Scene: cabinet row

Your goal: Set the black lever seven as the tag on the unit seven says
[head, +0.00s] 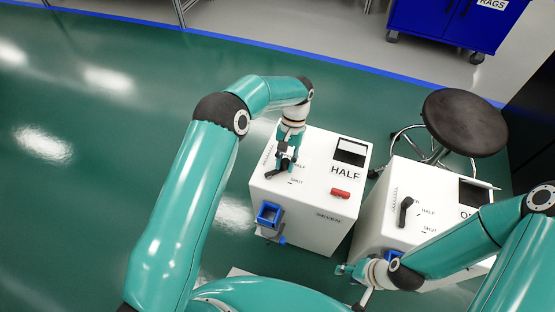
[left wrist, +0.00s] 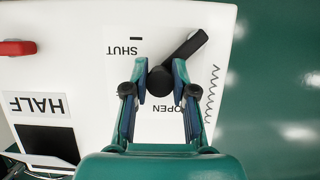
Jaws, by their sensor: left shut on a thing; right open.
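Unit seven is a white box marked SEVEN (head: 310,225). Its tag (head: 345,172) reads HALF, and the tag also shows upside down in the left wrist view (left wrist: 38,104). My left gripper (head: 285,160) is shut on the black lever seven (head: 275,173). OPEN is printed below the hub; the HALF mark is hidden in that view. My right gripper (head: 352,271) is open, low in front of the neighbouring unit.
A second white unit (head: 375,225) with its own black lever (head: 405,211) stands to the right; my right arm partly covers it. Unit seven also has a red handle (head: 340,193) and a blue bracket (head: 268,214). A black stool (head: 465,122) stands behind. Green floor is clear at left.

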